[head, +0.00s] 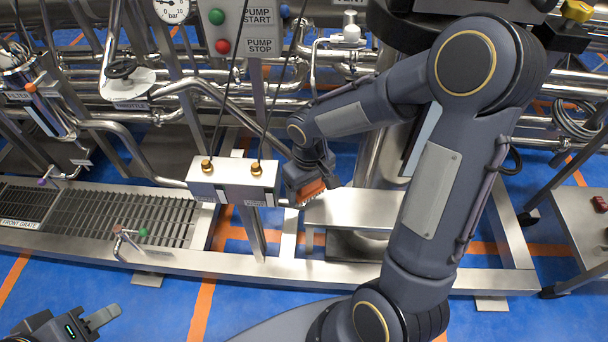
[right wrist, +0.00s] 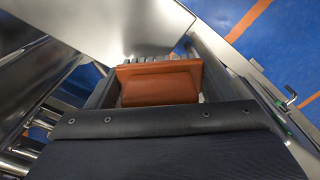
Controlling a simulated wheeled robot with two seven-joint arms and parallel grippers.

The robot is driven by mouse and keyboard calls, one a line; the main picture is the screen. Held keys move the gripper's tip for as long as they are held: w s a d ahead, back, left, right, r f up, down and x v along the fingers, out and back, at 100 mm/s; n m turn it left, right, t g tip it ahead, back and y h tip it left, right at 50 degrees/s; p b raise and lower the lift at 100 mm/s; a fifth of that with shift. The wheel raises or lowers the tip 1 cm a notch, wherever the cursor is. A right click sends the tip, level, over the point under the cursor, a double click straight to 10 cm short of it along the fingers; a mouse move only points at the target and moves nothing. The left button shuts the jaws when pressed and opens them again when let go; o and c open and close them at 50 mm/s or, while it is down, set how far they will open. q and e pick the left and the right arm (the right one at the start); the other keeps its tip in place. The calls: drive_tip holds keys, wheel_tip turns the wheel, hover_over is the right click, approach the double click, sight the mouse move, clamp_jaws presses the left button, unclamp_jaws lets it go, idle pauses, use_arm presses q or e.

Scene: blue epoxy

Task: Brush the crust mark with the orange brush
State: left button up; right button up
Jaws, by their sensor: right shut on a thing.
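My right gripper (head: 308,186) is shut on the orange brush (head: 311,191), just right of a small steel box with two brass fittings. The brush's orange block (right wrist: 160,84) fills the middle of the right wrist view, with a row of grey bristles (right wrist: 150,58) at its far edge. The bristles are close to a steel surface (right wrist: 115,25); whether they touch it I cannot tell. I make out no crust mark in either view; the brush and gripper may hide it. My left gripper (head: 97,319) is low at the left, away from the brush, and its opening is unclear.
The steel box (head: 232,181) with cables stands close left of my right gripper. A low steel step (head: 352,208) lies to its right. Pipes (head: 200,85) and the pump button panel (head: 240,30) stand behind. The front grate (head: 125,217) is at left; blue floor is open in front.

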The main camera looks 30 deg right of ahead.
drive_tip(key=shift+s+r+p, duration=0.1)
drive_tip(key=shift+r+p, duration=0.2)
drive_tip(key=shift+r, duration=0.35)
drive_tip(key=shift+r+p, duration=0.65)
drive_tip(key=shift+r, duration=0.05)
drive_tip(key=shift+r+p, duration=1.25)
drive_tip(key=shift+r, duration=0.3)
